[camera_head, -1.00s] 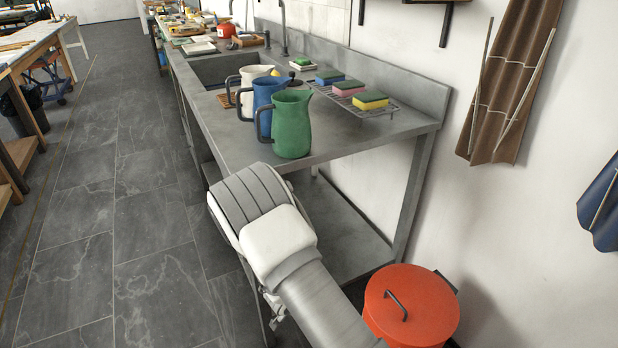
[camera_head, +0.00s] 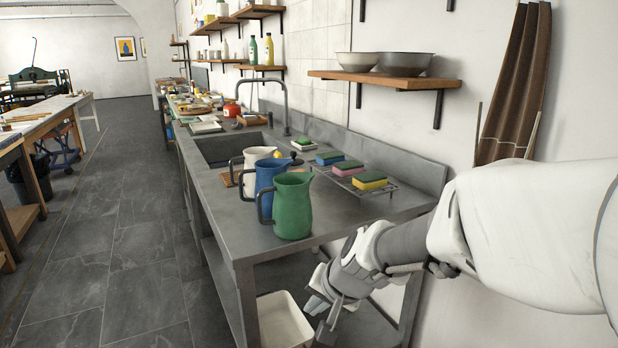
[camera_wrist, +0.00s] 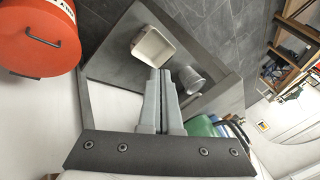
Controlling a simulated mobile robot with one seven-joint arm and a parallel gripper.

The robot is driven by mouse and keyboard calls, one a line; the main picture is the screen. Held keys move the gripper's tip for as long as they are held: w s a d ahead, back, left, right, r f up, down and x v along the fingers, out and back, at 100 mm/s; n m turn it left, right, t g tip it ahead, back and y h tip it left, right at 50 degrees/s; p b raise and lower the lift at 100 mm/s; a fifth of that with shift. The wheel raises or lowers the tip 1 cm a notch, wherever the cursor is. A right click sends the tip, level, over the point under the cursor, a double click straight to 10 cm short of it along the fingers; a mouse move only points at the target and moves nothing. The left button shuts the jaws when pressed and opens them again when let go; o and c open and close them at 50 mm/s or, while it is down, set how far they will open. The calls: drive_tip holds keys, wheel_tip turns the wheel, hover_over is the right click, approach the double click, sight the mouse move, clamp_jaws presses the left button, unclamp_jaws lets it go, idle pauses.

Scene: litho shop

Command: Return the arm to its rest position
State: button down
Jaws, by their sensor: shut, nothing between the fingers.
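My arm reaches in from the right edge of the head view, and my gripper (camera_head: 328,316) hangs at its end, pointing down and left. It is beside the near end of the grey sink counter (camera_head: 262,236), below the countertop. In the wrist view the two fingers of my gripper (camera_wrist: 160,74) lie together with nothing between them. The gripper touches nothing that I can make out.
A green jug (camera_head: 293,207), a blue jug (camera_head: 266,178) and a white jug (camera_head: 254,158) stand on the counter. A white tub (camera_wrist: 153,47) and a grey bucket (camera_wrist: 190,79) are on the lower shelf. A red lidded bin (camera_wrist: 40,35) stands nearby. The floor aisle (camera_head: 110,225) is clear.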

drive_tip(key=s+d+r+n+h, duration=0.2)
drive_tip(key=s+d+r, duration=0.2)
drive_tip(key=s+d, duration=0.4)
drive_tip(key=s+d+r+n+h, duration=0.2)
drive_tip(key=s+d+r, duration=0.3)
drive_tip(key=s, duration=0.6)
wheel_tip(320, 180, up, 20)
drive_tip(key=p, duration=2)
drive_tip(key=shift+w+f, duration=0.2)
